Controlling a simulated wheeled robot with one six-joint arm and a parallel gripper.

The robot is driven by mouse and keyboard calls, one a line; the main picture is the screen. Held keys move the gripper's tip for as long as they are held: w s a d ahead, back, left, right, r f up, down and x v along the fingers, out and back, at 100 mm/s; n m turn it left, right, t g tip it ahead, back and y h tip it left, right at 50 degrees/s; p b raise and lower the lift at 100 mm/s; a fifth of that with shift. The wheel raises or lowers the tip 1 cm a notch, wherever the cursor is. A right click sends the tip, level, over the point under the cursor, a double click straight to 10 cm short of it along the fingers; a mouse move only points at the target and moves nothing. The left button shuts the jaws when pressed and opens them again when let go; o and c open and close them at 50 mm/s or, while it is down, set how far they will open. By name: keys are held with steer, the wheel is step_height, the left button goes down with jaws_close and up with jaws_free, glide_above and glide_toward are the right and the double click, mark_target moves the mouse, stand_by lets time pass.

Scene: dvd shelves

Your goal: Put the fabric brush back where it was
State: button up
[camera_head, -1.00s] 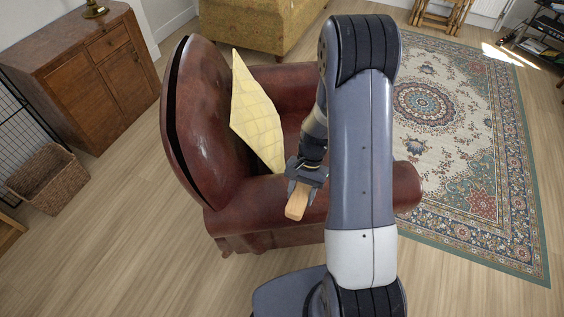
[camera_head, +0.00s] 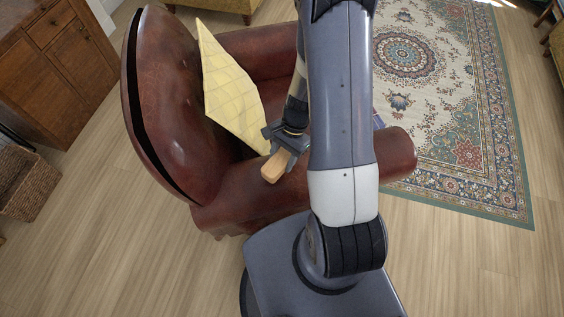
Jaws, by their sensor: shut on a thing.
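The fabric brush (camera_head: 274,167) shows as a light wooden piece sticking out of my gripper (camera_head: 283,148). My gripper is shut on it and holds it over the near arm of the brown leather armchair (camera_head: 238,190). I cannot tell whether the brush touches the leather. The rest of the brush is hidden by the gripper. A pale yellow quilted cushion (camera_head: 232,90) leans in the armchair, just left of and behind the gripper. My arm covers the right part of the seat.
A patterned rug (camera_head: 470,110) lies on the floor at right. A wooden cabinet (camera_head: 60,75) stands at the upper left, with a wicker basket (camera_head: 28,185) below it. A yellow sofa (camera_head: 215,8) is at the top. The wooden floor at the lower left and lower right is clear.

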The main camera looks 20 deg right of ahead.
mark_target(282, 164)
steer(key=shift+f, duration=1.7)
steer(key=shift+f+b, duration=0.2)
steer(key=shift+b, duration=0.1)
steer(key=o, duration=1)
steer(key=shift+r, duration=0.1)
steer(key=shift+c, duration=0.2)
steer(key=p+v, duration=0.1)
steer(key=v, duration=1.1)
steer(key=shift+a+r, duration=0.1)
steer(key=shift+r, duration=0.1)
